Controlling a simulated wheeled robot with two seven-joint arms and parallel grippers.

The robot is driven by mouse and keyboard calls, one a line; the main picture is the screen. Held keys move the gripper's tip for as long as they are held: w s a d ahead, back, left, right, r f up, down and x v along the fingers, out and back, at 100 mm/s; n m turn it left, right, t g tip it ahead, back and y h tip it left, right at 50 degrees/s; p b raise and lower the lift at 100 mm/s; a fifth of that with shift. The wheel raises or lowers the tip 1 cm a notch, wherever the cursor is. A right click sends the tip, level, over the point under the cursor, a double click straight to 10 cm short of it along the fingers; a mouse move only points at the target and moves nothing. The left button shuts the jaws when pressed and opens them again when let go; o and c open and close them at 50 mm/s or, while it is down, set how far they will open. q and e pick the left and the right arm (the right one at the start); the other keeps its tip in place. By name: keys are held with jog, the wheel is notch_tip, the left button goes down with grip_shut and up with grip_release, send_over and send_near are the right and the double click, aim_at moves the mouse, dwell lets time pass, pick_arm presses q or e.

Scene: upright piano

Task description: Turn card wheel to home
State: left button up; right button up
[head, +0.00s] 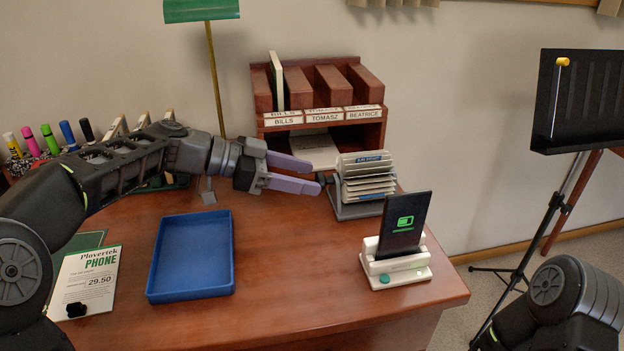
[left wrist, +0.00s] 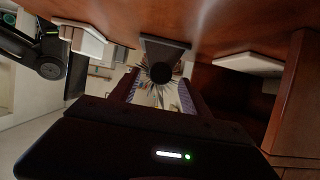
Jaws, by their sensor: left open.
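The card wheel (head: 366,178) stands on the desk right of centre, a fan of pale cards on a grey stand. Its top card has a blue label too small to read surely. My left gripper (head: 316,177) is open, its two purple fingers pointing right at the wheel's left side, close to it. Contact cannot be told. In the left wrist view, the card wheel (left wrist: 160,88) shows end-on between the open fingers, with a round dark knob (left wrist: 160,72) at its centre. My right gripper is out of view; only part of that arm shows at lower right.
A wooden sorter (head: 318,95) labelled BILLS, TOMASZ and BEATRICE stands behind the wheel. A phone (head: 405,222) on a white dock (head: 393,268) stands in front of it. The desk's front middle is clear.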

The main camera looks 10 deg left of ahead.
pick_arm(q)
jog(key=shift+x, duration=1.15)
jog(key=shift+c, duration=0.2)
grip_shut()
